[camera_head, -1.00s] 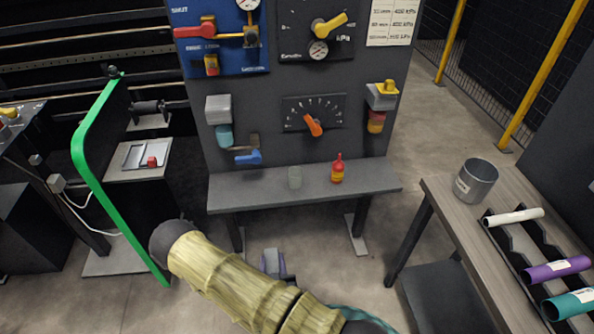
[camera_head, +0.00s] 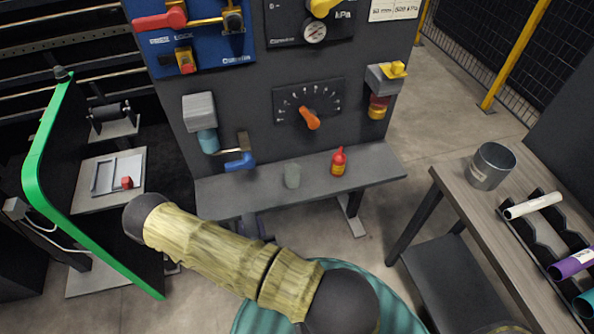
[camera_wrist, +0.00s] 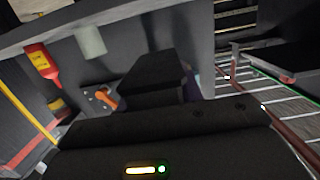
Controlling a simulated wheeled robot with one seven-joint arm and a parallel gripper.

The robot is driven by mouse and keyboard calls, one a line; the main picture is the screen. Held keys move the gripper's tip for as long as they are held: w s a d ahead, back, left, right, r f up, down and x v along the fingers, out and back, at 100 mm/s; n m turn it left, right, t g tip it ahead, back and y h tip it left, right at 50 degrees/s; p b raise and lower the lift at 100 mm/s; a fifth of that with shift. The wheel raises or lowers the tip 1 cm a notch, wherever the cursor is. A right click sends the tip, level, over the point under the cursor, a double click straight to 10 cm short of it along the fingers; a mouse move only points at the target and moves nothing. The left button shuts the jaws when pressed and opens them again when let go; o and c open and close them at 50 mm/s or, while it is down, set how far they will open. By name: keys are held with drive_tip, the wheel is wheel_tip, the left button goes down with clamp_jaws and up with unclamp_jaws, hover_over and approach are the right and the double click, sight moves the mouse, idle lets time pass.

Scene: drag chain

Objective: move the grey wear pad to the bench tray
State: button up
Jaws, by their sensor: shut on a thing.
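In the wrist view my gripper (camera_wrist: 155,88) is shut on a dark, blocky piece, apparently the grey wear pad. The pad's outline is hard to tell from the dark fingers. In the head view my arm crosses the lower middle and hides most of the gripper and what it holds, below the panel's shelf. A light grey tray (camera_head: 104,177), apparently the bench tray, lies on a small bench at the left behind the green-edged panel.
The grey shelf (camera_head: 370,172) carries a translucent cup (camera_head: 292,176) and a red bottle (camera_head: 338,162). At the right a table holds a metal cup (camera_head: 490,166) and a rack of tubes.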

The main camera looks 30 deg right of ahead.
drive_tip(key=shift+w, duration=0.1)
idle(0.4)
drive_tip(key=b+x, duration=0.3)
drive_tip(key=r+b+x, duration=0.1)
drive_tip(key=b+x, duration=0.7)
drive_tip(key=shift+d+r, duration=0.1)
drive_tip(key=shift+r, duration=0.05)
drive_tip(key=p, duration=0.1)
hover_over(244, 190)
drive_tip(key=shift+s+r, duration=0.35)
drive_tip(key=shift+s, duration=0.05)
wheel_tip(244, 190, down, 3)
drive_tip(key=shift+w+r, duration=0.1)
drive_tip(key=shift+w, duration=0.05)
drive_tip(key=shift+f, duration=0.25)
drive_tip(key=shift+f, duration=0.1)
wheel_tip(244, 190, down, 3)
drive_tip(key=shift+f, duration=0.1)
drive_tip(key=shift+w+f, duration=0.2)
drive_tip(key=shift+f, duration=0.05)
